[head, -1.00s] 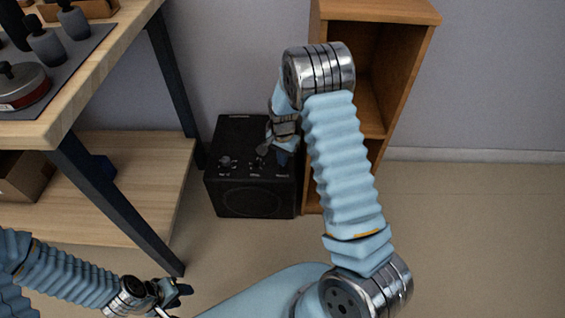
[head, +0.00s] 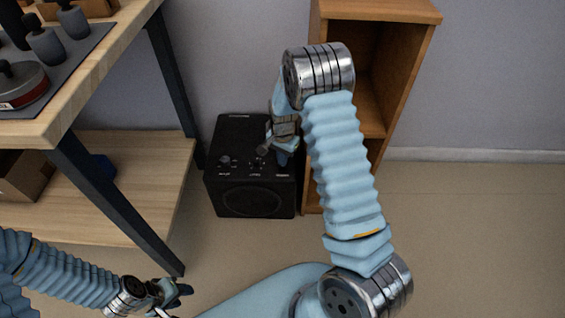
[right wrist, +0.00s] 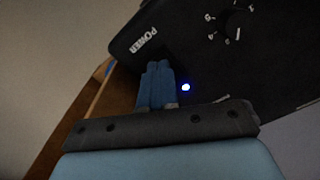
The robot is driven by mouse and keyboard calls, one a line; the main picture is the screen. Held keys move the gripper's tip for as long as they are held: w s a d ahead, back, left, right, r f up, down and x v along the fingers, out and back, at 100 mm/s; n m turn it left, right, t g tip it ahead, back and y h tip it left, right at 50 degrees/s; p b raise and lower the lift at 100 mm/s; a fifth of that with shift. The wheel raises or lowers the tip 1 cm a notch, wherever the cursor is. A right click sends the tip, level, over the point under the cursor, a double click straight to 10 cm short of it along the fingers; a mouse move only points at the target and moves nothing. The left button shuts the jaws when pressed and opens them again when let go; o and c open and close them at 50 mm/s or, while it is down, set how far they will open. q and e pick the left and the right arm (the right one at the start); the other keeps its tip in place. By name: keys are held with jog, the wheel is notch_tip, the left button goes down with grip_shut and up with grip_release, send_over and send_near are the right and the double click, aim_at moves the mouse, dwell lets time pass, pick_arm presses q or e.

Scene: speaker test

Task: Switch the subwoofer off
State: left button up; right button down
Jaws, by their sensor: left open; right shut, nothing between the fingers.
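The black subwoofer (head: 250,204) stands on the floor between the workbench and the wooden shelf, with knobs on its top near the front. In the right wrist view its top panel (right wrist: 190,35) shows a POWER label (right wrist: 144,42), a numbered knob (right wrist: 238,24) and a lit blue light (right wrist: 186,87). My right gripper (head: 283,160) is over the right part of that top; its shut, empty fingers (right wrist: 158,66) are near the POWER label. I see no power switch; the fingers may hide it. Contact is unclear. My left gripper (head: 182,292) is open and empty, low at the left.
The wooden shelf (head: 375,12) stands close at the subwoofer's right. The workbench (head: 95,85), with a dark leg (head: 115,205) and a lower board (head: 145,175), is at the left. Floor (head: 470,230) at the right is clear.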

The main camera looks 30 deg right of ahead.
jog(key=shift+f+b, duration=0.55)
jog(key=shift+f, duration=0.25)
jog(key=shift+r, duration=0.1)
notch_tip(320, 180, up, 7)
jog(key=p, duration=0.5)
dwell(0.4)
